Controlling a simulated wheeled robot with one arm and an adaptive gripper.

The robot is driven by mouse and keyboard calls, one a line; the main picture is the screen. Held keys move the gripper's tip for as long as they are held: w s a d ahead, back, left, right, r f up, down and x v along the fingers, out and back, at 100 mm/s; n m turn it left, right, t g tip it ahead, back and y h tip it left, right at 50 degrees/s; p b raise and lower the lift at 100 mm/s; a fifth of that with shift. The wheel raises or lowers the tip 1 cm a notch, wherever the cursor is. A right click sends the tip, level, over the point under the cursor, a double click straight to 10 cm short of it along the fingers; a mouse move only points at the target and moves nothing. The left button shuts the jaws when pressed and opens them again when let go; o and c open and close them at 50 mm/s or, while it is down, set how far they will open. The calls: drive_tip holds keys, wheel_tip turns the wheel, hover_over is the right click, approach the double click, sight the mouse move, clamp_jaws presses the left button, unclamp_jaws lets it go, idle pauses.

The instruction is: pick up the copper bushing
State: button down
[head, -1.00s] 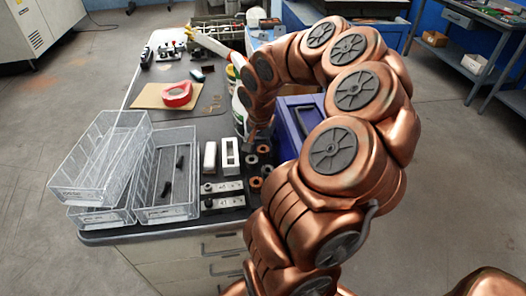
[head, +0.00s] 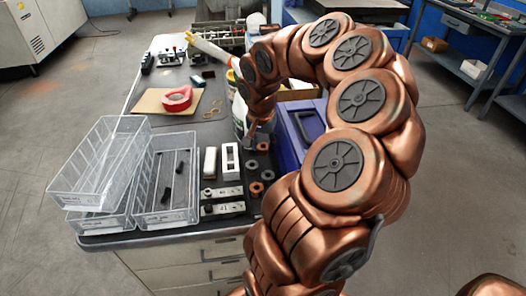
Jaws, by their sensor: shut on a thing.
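My gripper (head: 250,139) is at the end of my copper-coloured arm, low over the right part of the dark bench top, behind the small rings. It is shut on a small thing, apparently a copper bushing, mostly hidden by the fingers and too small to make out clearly. A copper-coloured ring (head: 257,188) lies on the bench near the front right. Grey rings (head: 252,165) lie behind it, closer to my gripper, and another grey ring (head: 267,175) lies beside it.
Clear bins (head: 165,215) stand at the front left, one tilted on top. White blocks (head: 230,160) and labelled holders (head: 222,209) stand left of the rings. A blue bin (head: 288,143) is close right of my gripper. Red tape (head: 177,98) lies on cardboard further back.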

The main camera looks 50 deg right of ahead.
wheel_tip(320, 180, up, 15)
drive_tip(key=shift+f+b, duration=0.15)
drive_tip(key=shift+b, duration=0.2)
